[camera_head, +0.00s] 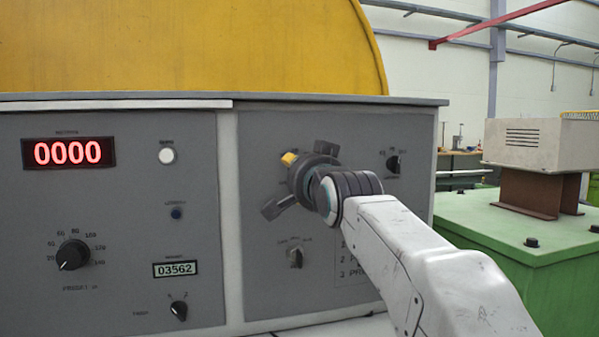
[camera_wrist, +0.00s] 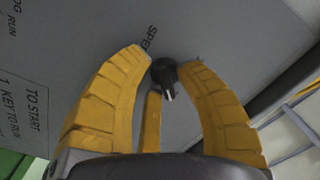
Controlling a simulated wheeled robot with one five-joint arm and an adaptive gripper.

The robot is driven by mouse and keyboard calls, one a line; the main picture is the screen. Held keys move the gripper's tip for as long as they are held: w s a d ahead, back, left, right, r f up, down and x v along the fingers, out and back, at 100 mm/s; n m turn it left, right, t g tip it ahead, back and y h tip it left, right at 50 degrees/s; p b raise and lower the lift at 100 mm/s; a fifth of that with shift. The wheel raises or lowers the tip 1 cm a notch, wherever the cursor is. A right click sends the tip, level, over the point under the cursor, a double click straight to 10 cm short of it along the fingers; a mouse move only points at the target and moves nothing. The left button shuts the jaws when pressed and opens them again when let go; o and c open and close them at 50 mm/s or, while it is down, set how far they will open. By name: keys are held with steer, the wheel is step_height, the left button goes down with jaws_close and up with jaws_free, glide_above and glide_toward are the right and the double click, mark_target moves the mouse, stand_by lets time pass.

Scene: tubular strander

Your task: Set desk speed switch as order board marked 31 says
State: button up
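In the wrist view, a round black knob (camera_wrist: 164,72) with a pale mark sits on the grey panel, beside a partly hidden label starting "SPE". The yellow fingers of my gripper (camera_wrist: 166,66) are around it, their tips close to its sides. I cannot tell whether they touch it. In the head view, my gripper (camera_head: 301,180) is at the right panel of the desk (camera_head: 265,130) and hides the panel behind it. I cannot see an order board marked 31.
The left panel has a red 0000 display (camera_head: 68,152), a scaled dial (camera_head: 73,255), a white button (camera_head: 167,155) and a small switch (camera_head: 179,310). The right panel has a lower switch (camera_head: 296,256) and another switch (camera_head: 393,163). A green machine base (camera_head: 530,260) stands at right.

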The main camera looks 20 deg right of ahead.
steer(key=shift+o, duration=1.2)
steer(key=shift+r, duration=0.1)
steer(key=shift+s+d, duration=0.1)
steer(key=s, duration=1.2)
steer(key=shift+p, duration=0.3)
steer(key=s+f+n+g+p, duration=0.4)
steer(key=s+f+g+p, duration=0.3)
steer(key=s+p, duration=0.4)
steer(key=s+f+n+g+p, duration=0.5)
steer(key=s+f+g+p, duration=0.2)
steer(key=s+p, duration=0.5)
step_height(320, 180, down, 2)
steer(key=shift+f+g+p, duration=0.25)
steer(key=shift+g+p, duration=0.05)
steer(key=shift+p, duration=0.4)
